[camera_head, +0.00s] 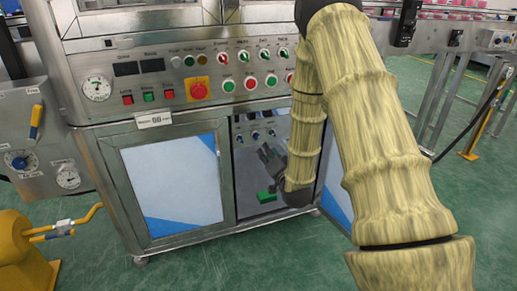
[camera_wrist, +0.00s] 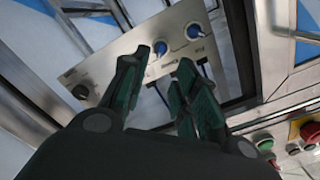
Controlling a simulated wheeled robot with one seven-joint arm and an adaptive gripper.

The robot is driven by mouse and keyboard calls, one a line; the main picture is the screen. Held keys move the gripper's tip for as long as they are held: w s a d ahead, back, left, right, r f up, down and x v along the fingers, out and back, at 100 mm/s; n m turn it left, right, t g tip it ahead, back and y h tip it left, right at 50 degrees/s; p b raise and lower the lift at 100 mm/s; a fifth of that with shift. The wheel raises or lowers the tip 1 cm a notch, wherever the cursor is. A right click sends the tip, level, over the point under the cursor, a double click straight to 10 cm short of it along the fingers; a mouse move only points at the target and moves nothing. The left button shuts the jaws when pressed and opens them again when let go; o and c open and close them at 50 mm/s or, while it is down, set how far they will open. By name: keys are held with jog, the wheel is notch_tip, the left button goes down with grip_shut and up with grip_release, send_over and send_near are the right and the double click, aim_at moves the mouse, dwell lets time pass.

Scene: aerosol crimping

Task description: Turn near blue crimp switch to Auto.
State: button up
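A small metal control panel (camera_wrist: 125,66) carries two blue knobs and a black knob (camera_wrist: 80,92) in the wrist view. One blue knob (camera_wrist: 160,48) lies just beyond the gap between my fingertips, and the other blue knob (camera_wrist: 195,31) is to its right. I cannot tell whether a finger touches the nearer knob. My gripper (camera_wrist: 163,60) is open, with nothing between its fingers. The panel's labels are too blurred to read, so the switch setting is unclear. In the head view, my gripper (camera_head: 270,156) is just below the row of knobs (camera_head: 255,135) in the cabinet opening.
The upper machine panel has a red emergency button (camera_head: 198,90) and several small buttons. At the far left are a yellow-handled valve (camera_head: 36,122) and blue dial (camera_head: 18,160).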

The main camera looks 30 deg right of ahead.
aim_at(257, 137)
jog(key=b+x, duration=0.4)
jog(key=x, duration=0.7)
jog(key=shift+d+r, duration=0.2)
jog(key=shift+d, duration=0.05)
